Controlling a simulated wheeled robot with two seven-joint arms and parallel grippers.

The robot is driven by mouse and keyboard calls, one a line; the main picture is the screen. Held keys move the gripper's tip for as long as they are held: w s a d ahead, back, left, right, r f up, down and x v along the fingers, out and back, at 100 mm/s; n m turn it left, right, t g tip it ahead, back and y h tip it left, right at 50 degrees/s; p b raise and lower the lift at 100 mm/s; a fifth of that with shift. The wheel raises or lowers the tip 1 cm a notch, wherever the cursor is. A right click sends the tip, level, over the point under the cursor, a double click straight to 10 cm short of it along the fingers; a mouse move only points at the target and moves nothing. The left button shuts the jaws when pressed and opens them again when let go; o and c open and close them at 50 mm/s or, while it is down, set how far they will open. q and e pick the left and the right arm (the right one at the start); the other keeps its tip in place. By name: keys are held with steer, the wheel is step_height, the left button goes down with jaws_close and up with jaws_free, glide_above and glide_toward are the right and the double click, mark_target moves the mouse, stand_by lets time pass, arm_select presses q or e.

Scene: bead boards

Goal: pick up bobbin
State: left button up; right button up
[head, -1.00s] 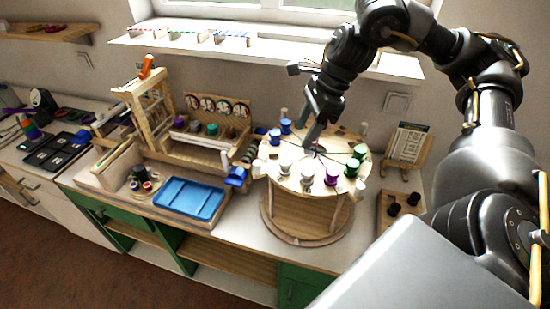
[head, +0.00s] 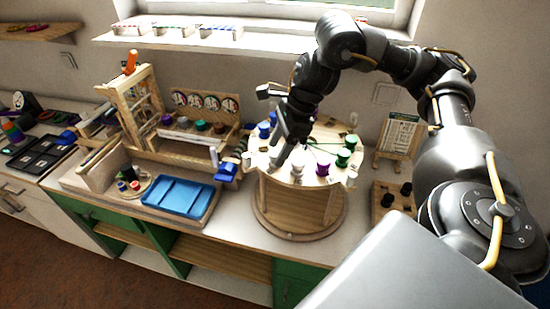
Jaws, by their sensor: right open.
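Several bobbins stand upright around the top of a round wooden carousel (head: 257,160) on the counter. They include blue bobbins (head: 264,130) at its left, a white bobbin (head: 298,169) and a purple bobbin (head: 322,168) at the front, and green bobbins (head: 343,157) at the right. My right gripper (head: 284,159) is open and points down over the left front of the carousel, close to the white bobbin. It hides part of the carousel top, and I cannot tell whether it touches anything. My left gripper is out of view.
A blue tray (head: 180,196) lies left of the carousel, with a wooden rack (head: 130,105) behind it. A small stand with a card (head: 400,133) and a board with dark pegs (head: 388,213) are at the right. The window sill (head: 270,40) runs behind.

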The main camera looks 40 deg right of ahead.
steer(key=shift+x, duration=1.2)
steer(key=c, duration=1.1)
